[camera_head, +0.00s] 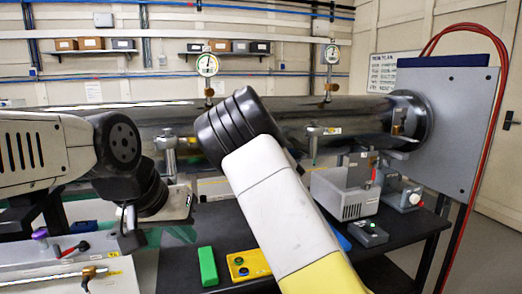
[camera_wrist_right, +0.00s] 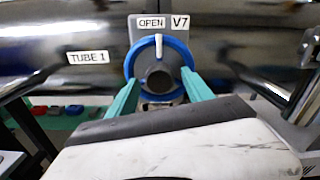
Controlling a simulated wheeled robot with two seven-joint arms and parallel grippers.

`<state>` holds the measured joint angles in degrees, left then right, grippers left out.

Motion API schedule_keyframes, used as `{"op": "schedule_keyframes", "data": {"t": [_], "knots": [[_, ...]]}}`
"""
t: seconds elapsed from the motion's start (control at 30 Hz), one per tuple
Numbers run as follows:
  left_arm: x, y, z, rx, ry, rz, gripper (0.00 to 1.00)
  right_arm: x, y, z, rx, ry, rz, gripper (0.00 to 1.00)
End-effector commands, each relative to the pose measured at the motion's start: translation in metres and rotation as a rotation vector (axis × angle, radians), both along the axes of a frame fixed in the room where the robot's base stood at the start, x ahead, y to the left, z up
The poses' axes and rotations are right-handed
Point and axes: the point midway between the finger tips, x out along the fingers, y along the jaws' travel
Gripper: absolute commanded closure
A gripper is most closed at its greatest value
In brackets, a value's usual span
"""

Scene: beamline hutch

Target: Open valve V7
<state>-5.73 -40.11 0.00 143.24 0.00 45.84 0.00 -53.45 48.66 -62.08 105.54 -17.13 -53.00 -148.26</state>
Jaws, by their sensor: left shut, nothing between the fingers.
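Valve V7 has a blue round handwheel (camera_wrist_right: 129,66) with a white mark at its top. A grey plate (camera_wrist_right: 136,33) behind it reads OPEN, beside a V7 label (camera_wrist_right: 180,22). The teal fingers of my right gripper (camera_wrist_right: 158,80) lie at the left and right sides of the wheel, and their tips overlap its rim. Whether they press on it is unclear. In the head view my right arm hides that gripper and the wheel. My left gripper (camera_head: 172,233) is low at the left, over the bench, shut and empty, partly hidden by its own wrist.
The large dark tube (camera_head: 345,112) runs across the back to a grey panel (camera_head: 455,120) with red hoses. The bench holds a grey box (camera_head: 345,200), a green block (camera_head: 208,266), a yellow box (camera_head: 240,262) and a small dark box (camera_head: 367,234). A TUBE 1 label (camera_wrist_right: 87,57) is left of the wheel.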

Motion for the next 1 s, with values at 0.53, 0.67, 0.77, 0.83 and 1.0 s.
{"op": "schedule_keyframes", "data": {"t": [0.53, 0.67, 0.77, 0.83, 1.0], "knots": [[0.0, 0.0, 0.0, 0.0, 0.0, 0.0, 1.0, -0.049, -0.015, 0.001, 0.002, 0.0, 0.001, 0.41], [0.0, 0.0, 0.0, 0.0, 0.0, 0.0, 1.0, -0.066, -0.021, 0.001, 0.002, 0.001, 0.001, 0.41], [0.0, 0.0, 0.0, 0.0, 0.0, 0.0, 1.0, -0.072, -0.023, 0.0, 0.0, -0.001, 0.0, 0.41], [0.0, 0.0, 0.0, 0.0, 0.0, 0.0, 1.0, -0.074, -0.024, 0.001, 0.0, -0.001, 0.0, 0.41], [0.0, 0.0, 0.0, 0.0, 0.0, 0.0, 1.0, -0.074, -0.024, 0.001, 0.0, -0.001, 0.0, 0.41]]}}
